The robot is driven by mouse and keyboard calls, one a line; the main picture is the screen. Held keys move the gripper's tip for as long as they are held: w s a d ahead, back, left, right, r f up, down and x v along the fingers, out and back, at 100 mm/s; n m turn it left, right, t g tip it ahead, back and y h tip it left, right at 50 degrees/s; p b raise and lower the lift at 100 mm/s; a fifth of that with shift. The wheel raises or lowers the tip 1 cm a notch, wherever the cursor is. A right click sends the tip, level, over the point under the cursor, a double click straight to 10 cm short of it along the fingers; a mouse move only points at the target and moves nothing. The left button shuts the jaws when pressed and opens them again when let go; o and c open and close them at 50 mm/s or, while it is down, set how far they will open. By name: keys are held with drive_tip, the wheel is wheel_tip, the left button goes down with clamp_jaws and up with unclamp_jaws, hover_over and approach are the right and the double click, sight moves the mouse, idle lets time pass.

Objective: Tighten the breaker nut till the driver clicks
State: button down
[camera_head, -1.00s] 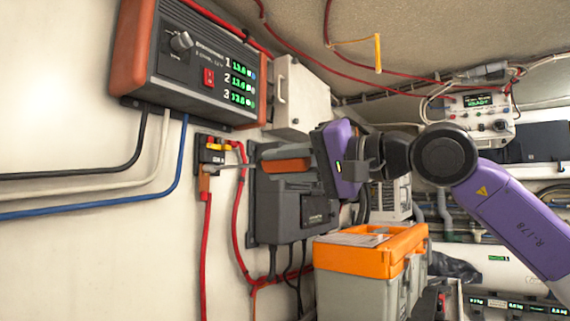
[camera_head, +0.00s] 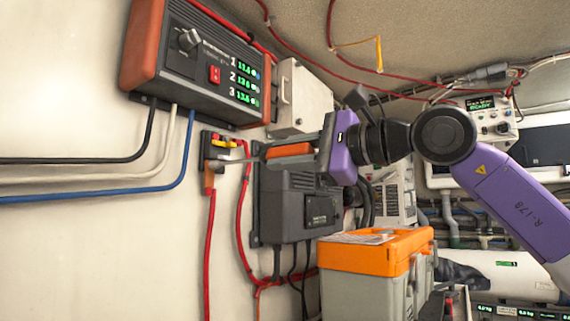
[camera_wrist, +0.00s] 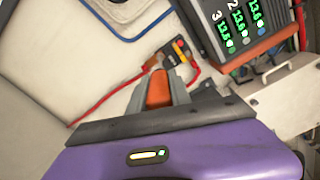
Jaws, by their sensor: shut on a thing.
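The breaker (camera_head: 213,146) is a small black block on the white wall, with yellow and red parts on top and a red cable below. My gripper (camera_head: 288,148) is to its right, shut on the orange handle of the driver (camera_head: 289,150). The driver's grey shaft points left and its tip reaches the breaker's lower front. The nut is too small to make out, and I cannot tell whether the tip is seated on it. In the wrist view the orange handle (camera_wrist: 158,90) sits between the grey fingers, with the breaker (camera_wrist: 178,56) beyond.
An orange-trimmed display unit (camera_head: 205,62) hangs above. A dark grey box (camera_head: 290,200) is mounted just behind and below the driver. A grey toolbox with an orange lid (camera_head: 375,250) stands below my gripper. Red cables run down the wall.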

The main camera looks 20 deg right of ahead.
sight(312, 150)
drive_tip(key=m+b, duration=0.1)
drive_tip(key=m, duration=0.4)
drive_tip(key=shift+b, duration=0.35)
drive_tip(key=shift+r+m, duration=0.15)
drive_tip(key=shift+m, duration=0.25)
drive_tip(key=shift+d, duration=0.1)
drive_tip(key=shift+s+d, duration=0.3)
drive_tip(key=shift+s, duration=0.25)
drive_tip(key=shift+b+v, duration=0.65)
drive_tip(key=shift+v, duration=1.9)
